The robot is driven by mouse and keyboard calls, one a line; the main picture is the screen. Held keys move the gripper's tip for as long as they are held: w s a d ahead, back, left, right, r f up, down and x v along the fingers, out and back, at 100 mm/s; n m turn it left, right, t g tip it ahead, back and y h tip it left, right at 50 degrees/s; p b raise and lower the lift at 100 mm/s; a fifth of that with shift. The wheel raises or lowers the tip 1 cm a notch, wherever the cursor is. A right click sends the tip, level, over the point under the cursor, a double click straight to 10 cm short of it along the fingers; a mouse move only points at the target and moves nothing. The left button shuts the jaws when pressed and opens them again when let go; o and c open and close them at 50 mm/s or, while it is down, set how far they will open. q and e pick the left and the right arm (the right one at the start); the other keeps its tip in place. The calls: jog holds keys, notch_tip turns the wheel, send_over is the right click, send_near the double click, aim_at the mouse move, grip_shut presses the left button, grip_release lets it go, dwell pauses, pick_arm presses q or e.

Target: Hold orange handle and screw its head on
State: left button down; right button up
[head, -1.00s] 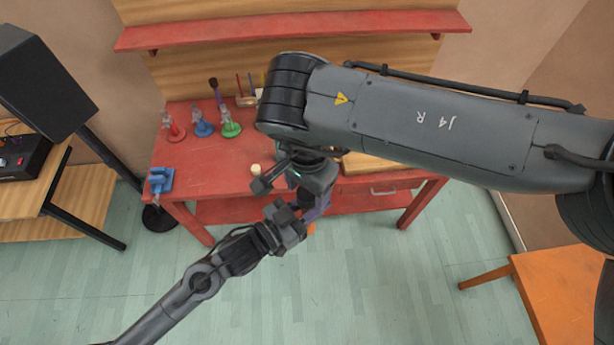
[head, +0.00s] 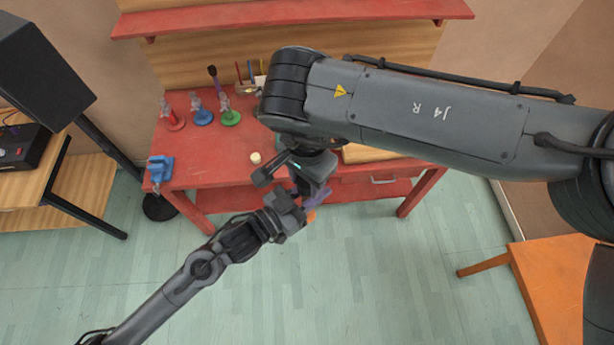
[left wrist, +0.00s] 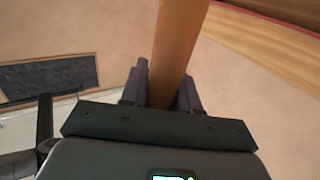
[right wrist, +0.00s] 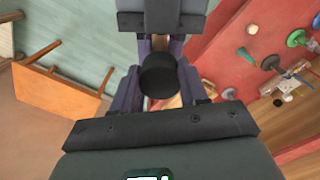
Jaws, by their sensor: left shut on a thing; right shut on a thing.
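My left gripper (left wrist: 166,80) is shut on the orange handle (left wrist: 182,30), which runs up out of the left wrist view. A bit of the orange handle (head: 311,215) shows below the grippers in the head view. My right gripper (right wrist: 158,88) is shut on the black cylindrical head (right wrist: 158,76). In the right wrist view my left gripper faces it closely from the top, with a small brown-orange part of the handle between them. In the head view the grippers meet in front of the workbench. Whether head and handle are joined cannot be told.
The red workbench (head: 195,178) stands behind, holding red (head: 172,118), blue (head: 202,112) and green (head: 229,113) stands and a blue vise (head: 159,168). A black speaker (head: 35,70) is at left, an orange table (head: 560,285) at right. The floor in front is clear.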

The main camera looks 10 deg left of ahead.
jog(key=m, duration=0.4)
jog(key=shift+f+m, duration=0.1)
jog(key=shift+m, duration=0.2)
jog(key=m, duration=1.7)
jog(key=shift+m, duration=0.3)
jog(key=m, duration=1)
jog(key=shift+m, duration=0.3)
jog(key=m, duration=1.1)
jog(key=o, duration=1.2)
jog(key=shift+o, duration=0.2)
notch_tip(320, 180, up, 12)
